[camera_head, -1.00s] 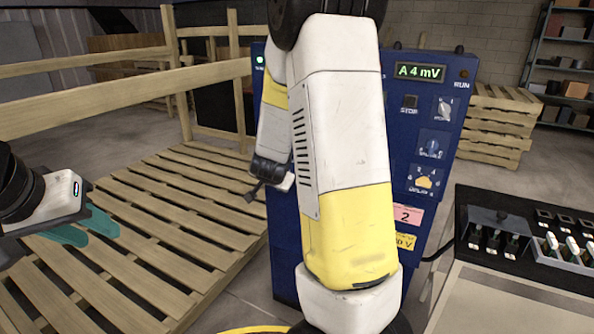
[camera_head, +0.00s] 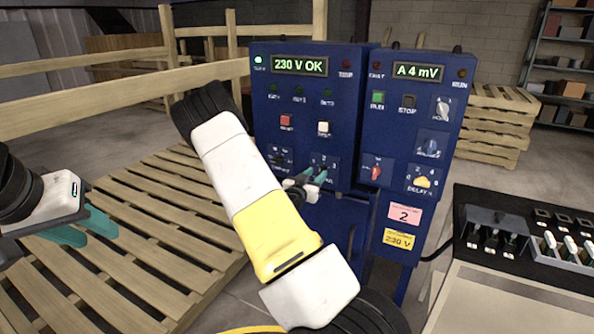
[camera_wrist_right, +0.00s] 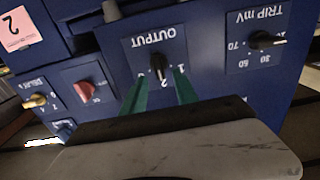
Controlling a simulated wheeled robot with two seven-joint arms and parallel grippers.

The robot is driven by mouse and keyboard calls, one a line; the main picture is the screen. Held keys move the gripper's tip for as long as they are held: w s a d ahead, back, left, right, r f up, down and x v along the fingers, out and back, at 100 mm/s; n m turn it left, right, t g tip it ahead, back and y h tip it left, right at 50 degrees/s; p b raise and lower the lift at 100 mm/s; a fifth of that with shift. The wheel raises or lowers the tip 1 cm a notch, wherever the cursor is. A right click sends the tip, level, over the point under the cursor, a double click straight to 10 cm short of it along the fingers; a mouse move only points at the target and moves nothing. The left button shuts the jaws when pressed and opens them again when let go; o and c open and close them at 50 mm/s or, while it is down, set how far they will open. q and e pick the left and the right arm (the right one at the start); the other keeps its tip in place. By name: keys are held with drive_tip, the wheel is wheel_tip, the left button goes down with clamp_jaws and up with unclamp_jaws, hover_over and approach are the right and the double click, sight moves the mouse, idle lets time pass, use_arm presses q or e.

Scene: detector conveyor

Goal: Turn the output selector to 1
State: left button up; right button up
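The output selector (camera_wrist_right: 160,65) is a small black knob on a dark plate lettered OUTPUT, upside down in the right wrist view. Its pointer seems to face the 2; the 1 is beside it. In the head view the selector's plate (camera_head: 324,161) is partly covered by my right gripper (camera_head: 312,182). My right gripper's teal fingers (camera_wrist_right: 160,93) are apart in the wrist view, their tips just below the knob, one toward each side, with nothing between them. Whether they touch it I cannot tell. My left gripper (camera_head: 85,228) is open and empty at the left.
The blue cabinet (camera_head: 345,110) has displays, lamps and buttons. Neighbouring knobs are the TRIP mV knob (camera_wrist_right: 265,40), a red switch (camera_wrist_right: 83,90) and a yellow knob (camera_wrist_right: 36,101). A wooden pallet (camera_head: 150,215) lies left, and a switch console (camera_head: 520,235) stands right.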

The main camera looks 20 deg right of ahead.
drive_tip(key=shift+x, duration=1.35)
clamp_jaws()
drive_tip(key=shift+a+n, duration=0.1)
drive_tip(key=shift+n, duration=0.2)
drive_tip(key=n, duration=0.7)
drive_tip(key=w+n, duration=0.1)
drive_tip(key=n, duration=0.3)
drive_tip(key=shift+a+f, duration=0.3)
drive_tip(key=shift+f, duration=0.05)
drive_tip(key=shift+n, duration=0.4)
unclamp_jaws()
